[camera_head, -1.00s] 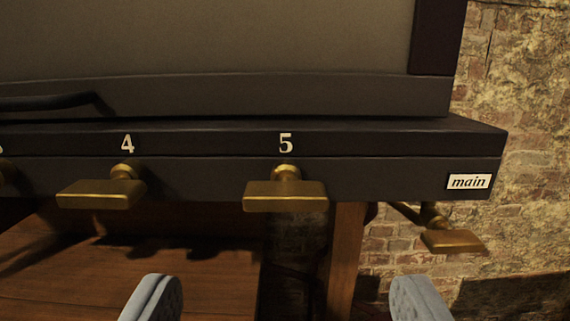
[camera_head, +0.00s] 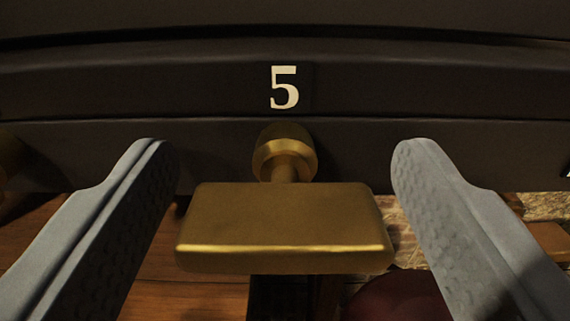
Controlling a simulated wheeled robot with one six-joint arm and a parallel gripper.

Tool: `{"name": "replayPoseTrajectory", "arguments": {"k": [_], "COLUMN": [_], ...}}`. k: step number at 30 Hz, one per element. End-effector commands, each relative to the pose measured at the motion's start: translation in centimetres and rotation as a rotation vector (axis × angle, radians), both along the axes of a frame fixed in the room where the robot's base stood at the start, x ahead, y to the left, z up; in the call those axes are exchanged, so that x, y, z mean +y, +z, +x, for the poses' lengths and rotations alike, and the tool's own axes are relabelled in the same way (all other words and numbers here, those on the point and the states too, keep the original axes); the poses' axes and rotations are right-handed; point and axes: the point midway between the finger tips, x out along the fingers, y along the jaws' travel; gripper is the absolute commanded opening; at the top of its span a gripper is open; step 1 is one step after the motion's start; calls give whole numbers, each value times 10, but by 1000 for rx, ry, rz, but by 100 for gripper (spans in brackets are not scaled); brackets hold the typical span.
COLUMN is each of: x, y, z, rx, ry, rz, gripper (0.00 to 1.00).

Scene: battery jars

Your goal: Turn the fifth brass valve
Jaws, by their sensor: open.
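The fifth brass valve (camera_head: 284,227) sits in the middle of the view, below a pale number 5 on the dark front panel. Its flat handle lies level, wide from left to right, on a short round stem. My gripper (camera_head: 272,150) is open, with one grey finger on each side of the handle. The left finger is close to the handle's left end and the right finger close to its right end. I see no clear contact between fingers and handle.
The dark panel (camera_head: 120,90) spans the view behind the valve. Part of another brass fitting (camera_head: 10,165) shows at the left edge. Wooden boards (camera_head: 150,290) lie below left. A dark red rounded thing (camera_head: 400,297) shows below right.

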Motion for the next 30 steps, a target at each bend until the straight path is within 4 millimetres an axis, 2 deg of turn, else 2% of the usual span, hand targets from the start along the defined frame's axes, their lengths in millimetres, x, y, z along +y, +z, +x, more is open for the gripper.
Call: {"name": "replayPoseTrajectory", "arguments": {"k": [4,5,11,12,23,30], "x": [0,0,0,0,0,1], "y": [0,0,0,0,0,0], "z": [0,0,0,0,0,0], "rx": [0,0,0,0,-1,-1], "ry": [0,0,0,0,0,0], "rz": [0,0,0,0,-62,-225], "gripper": [69,65,26,24,24,24]}}
